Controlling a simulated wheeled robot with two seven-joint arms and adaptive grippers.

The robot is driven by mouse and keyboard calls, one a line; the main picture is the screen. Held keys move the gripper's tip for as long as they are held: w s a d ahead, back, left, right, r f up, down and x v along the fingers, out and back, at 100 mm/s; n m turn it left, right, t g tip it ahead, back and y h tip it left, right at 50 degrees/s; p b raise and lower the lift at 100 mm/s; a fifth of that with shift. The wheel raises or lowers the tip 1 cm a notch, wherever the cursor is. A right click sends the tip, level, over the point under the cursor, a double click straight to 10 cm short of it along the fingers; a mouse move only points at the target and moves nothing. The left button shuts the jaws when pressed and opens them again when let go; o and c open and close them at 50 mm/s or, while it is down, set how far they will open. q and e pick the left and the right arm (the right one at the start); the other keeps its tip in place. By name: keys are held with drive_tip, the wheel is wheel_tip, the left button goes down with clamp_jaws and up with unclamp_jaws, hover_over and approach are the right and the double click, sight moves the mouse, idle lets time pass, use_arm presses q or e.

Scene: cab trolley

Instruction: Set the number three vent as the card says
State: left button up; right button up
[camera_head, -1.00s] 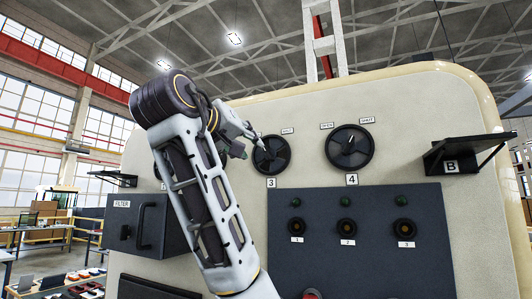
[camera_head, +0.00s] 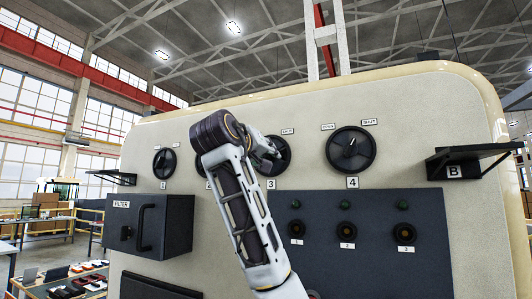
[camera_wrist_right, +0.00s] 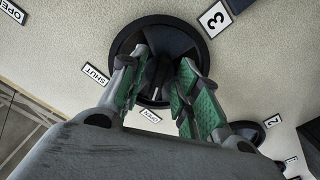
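The number three vent is a round black dial (camera_head: 284,160) on the cream cab wall, above a "3" plate (camera_head: 271,184). My right gripper (camera_head: 272,151) is at its face and hides much of it. In the right wrist view the gripper (camera_wrist_right: 163,64) is open, its green-padded fingers on either side of the dial's raised handle (camera_wrist_right: 158,75). I cannot tell whether they touch it. A pale mark shows at the handle's end facing the OPEN label (camera_wrist_right: 151,117). The SHUT label (camera_wrist_right: 95,75) is at the rim's left. My left gripper and the card are not in view.
The number four dial (camera_head: 351,150) is to the right and the number one dial (camera_head: 164,163) to the left; my arm mostly covers number two.

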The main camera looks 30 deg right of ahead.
drive_tip(key=shift+w+d, duration=0.1)
drive_tip(key=shift+d, duration=0.05)
drive_tip(key=shift+c, duration=0.2)
clamp_jaws()
